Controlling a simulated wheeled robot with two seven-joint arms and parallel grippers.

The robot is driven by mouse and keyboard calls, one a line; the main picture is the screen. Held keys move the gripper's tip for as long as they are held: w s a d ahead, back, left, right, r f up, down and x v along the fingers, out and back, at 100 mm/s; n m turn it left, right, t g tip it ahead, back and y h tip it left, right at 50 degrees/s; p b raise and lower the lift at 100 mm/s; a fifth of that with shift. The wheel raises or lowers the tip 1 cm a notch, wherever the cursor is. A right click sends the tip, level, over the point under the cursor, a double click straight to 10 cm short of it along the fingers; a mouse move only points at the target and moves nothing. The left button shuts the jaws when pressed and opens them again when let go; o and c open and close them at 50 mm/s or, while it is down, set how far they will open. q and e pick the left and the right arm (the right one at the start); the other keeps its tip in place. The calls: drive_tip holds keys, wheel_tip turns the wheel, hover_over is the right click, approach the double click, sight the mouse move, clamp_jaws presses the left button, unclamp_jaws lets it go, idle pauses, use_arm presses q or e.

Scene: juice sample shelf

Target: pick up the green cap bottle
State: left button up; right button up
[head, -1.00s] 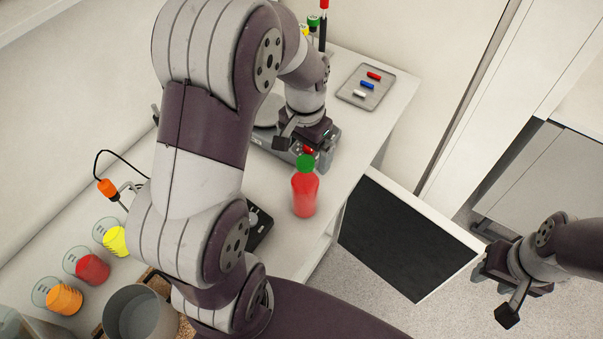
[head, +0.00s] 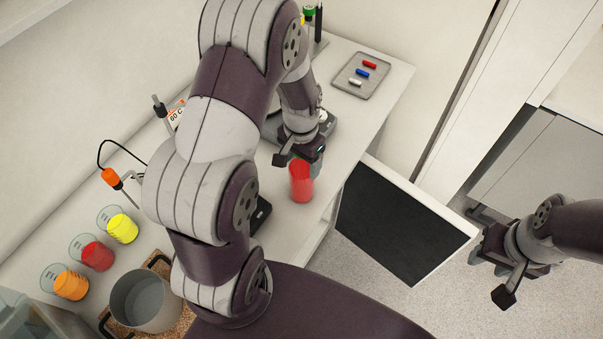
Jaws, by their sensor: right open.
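The red-bodied bottle (head: 301,184) stands upright on the white counter near its front edge. Its green cap is hidden by my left gripper (head: 303,158), which is over the bottle's top. The fingers are partly hidden, so I cannot tell whether they are open or shut, or touch the bottle. My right gripper (head: 506,270) is open and empty, over the floor at the right, far from the bottle.
A grey tray (head: 361,76) with small red, blue and white pieces lies at the back right. Beakers of yellow (head: 122,228), red (head: 97,256) and orange (head: 71,285) liquid and a grey pot (head: 148,302) are at the left. A dark-topped panel (head: 395,225) sits lower, right of the counter.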

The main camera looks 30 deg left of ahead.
use_arm(q)
drive_tip(key=shift+d, duration=0.1)
clamp_jaws()
